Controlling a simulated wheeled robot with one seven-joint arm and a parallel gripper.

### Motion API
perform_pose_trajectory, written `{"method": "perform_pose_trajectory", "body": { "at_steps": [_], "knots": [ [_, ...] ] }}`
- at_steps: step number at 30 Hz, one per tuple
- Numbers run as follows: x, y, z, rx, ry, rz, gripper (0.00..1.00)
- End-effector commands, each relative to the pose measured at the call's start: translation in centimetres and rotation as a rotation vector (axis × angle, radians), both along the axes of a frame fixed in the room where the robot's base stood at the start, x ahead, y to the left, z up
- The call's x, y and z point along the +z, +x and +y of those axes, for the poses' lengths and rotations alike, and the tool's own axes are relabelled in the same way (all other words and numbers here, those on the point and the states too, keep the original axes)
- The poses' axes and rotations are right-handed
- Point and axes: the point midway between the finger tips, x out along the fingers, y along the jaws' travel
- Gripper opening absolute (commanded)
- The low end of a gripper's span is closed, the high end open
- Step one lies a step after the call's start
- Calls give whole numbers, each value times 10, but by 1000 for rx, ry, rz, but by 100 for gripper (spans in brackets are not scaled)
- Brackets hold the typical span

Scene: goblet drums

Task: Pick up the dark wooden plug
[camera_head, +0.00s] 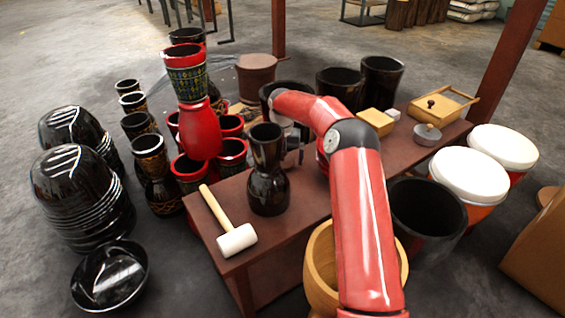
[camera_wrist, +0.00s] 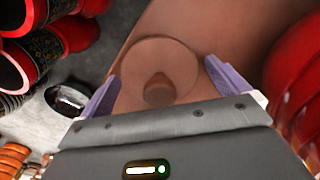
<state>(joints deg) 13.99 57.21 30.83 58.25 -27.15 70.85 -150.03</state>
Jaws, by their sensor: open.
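My gripper (camera_wrist: 165,88) is open and empty, with one purple finger on each side of the plug's near part. I cannot tell the height of the fingertips above it. In the head view my gripper is mostly hidden behind my red arm and the black goblet drum (camera_head: 268,185), and I cannot make out the plug there.
A red drum (camera_wrist: 298,75) stands close on the right in the wrist view. On the table are a white-headed mallet (camera_head: 236,240), a wooden box (camera_head: 443,104) and a grey knobbed lid (camera_head: 427,135). Stacked red drums (camera_head: 200,130) stand behind the table.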

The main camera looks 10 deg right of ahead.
Motion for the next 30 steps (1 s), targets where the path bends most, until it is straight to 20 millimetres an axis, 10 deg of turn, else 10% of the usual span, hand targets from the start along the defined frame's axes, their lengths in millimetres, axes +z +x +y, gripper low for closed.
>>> {"method": "perform_pose_trajectory", "body": {
  "at_steps": [7, 17, 30],
  "knots": [
    [-4, 0, 0, -1, 0, -1, 99],
    [-3, 0, 0, -1, 0, -1, 57],
    [10, 1, 0, -1, 0, -4, 57]
  ]
}}
